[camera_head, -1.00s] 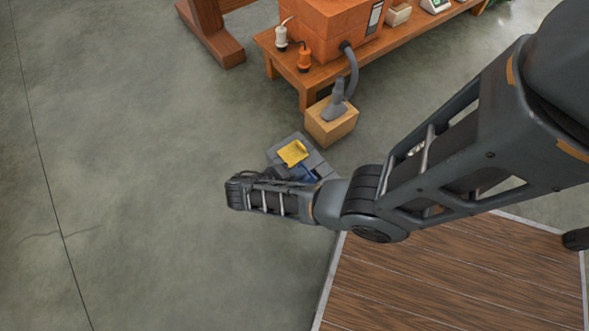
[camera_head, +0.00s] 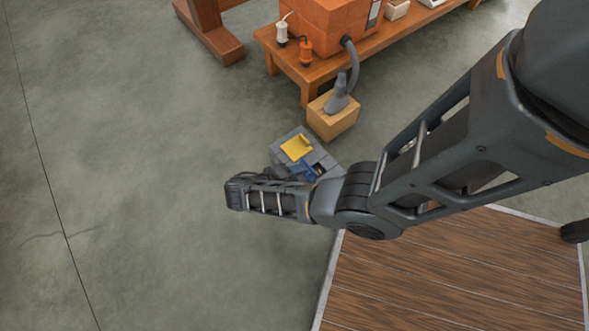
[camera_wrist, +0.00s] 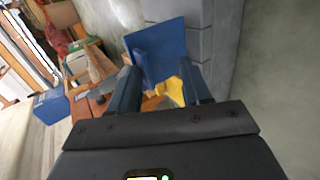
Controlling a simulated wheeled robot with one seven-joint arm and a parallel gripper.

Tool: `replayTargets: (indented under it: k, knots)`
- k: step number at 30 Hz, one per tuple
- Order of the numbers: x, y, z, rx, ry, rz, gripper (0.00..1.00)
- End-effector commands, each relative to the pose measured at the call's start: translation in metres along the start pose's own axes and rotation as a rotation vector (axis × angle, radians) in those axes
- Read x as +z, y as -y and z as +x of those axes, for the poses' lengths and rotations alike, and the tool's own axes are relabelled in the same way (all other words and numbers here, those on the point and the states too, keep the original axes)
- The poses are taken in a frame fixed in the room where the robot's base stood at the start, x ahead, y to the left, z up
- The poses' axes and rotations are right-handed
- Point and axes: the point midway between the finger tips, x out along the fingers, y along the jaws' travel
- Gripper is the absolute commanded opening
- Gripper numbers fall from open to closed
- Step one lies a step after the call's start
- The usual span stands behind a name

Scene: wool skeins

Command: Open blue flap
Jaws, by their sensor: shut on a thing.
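The blue flap (camera_wrist: 170,38) is a flat plate in the wrist view, tilted up beside a grey box (camera_wrist: 218,45). My gripper (camera_wrist: 160,75) is shut on a blue part of the flap, between its dark fingers. In the head view the blue flap (camera_head: 307,172) shows just past my forearm, on the grey box (camera_head: 279,157), next to a dark opening. My gripper's tips are hidden there behind my arm. A yellow flap (camera_head: 297,147) stands tilted on the same box; yellow also shows past my fingers in the wrist view (camera_wrist: 176,90).
A cardboard-coloured block (camera_head: 333,117) with a grey hose nozzle (camera_head: 338,98) stands just behind the box. A low wooden bench (camera_head: 297,70) with an orange machine (camera_head: 320,22) is beyond. Wooden planking (camera_head: 440,270) lies at lower right. The concrete floor at left is clear.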

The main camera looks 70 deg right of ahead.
Motion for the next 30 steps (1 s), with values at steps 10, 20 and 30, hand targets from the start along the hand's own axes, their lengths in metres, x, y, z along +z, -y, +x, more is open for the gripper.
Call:
replayTargets:
  k: [10,20,30]
  knots:
    - [0.007,0.009,0.008,-0.022,0.006,-0.011,0.44]
    - [0.005,0.007,-0.011,-0.022,0.001,-0.011,0.35]
    - [0.002,0.004,-0.065,-0.015,-0.003,-0.006,0.35]
